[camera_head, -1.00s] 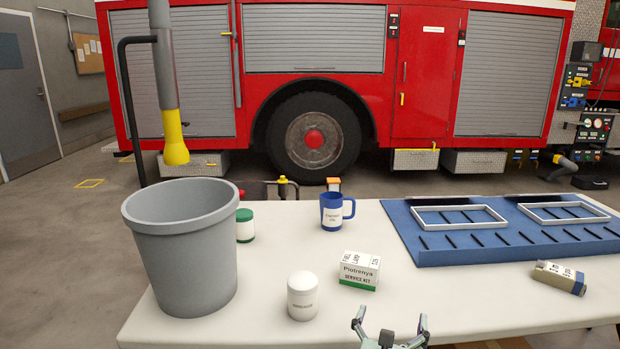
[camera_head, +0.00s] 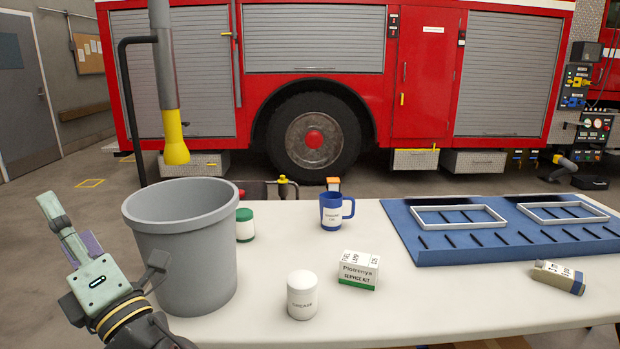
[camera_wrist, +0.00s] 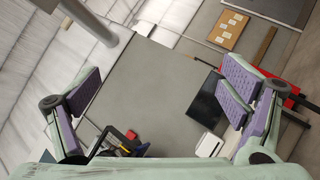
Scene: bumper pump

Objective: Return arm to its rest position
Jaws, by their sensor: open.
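My gripper (camera_head: 102,234) is at the lower left of the head view, in front of and to the left of the grey bucket (camera_head: 185,262), partly overlapping its side in the picture. Its green-and-purple fingers are spread apart and point upward. In the wrist view the pads of my gripper (camera_wrist: 160,88) stand wide apart with nothing between them. I cannot tell how close the gripper is to the bucket.
The white table (camera_head: 415,300) holds a white container (camera_head: 302,296), a service kit box (camera_head: 358,270), a blue mug (camera_head: 331,212), a green-lidded jar (camera_head: 244,226), a small grey box (camera_head: 558,277) and a blue tray (camera_head: 440,252). A red fire truck (camera_head: 425,80) stands behind.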

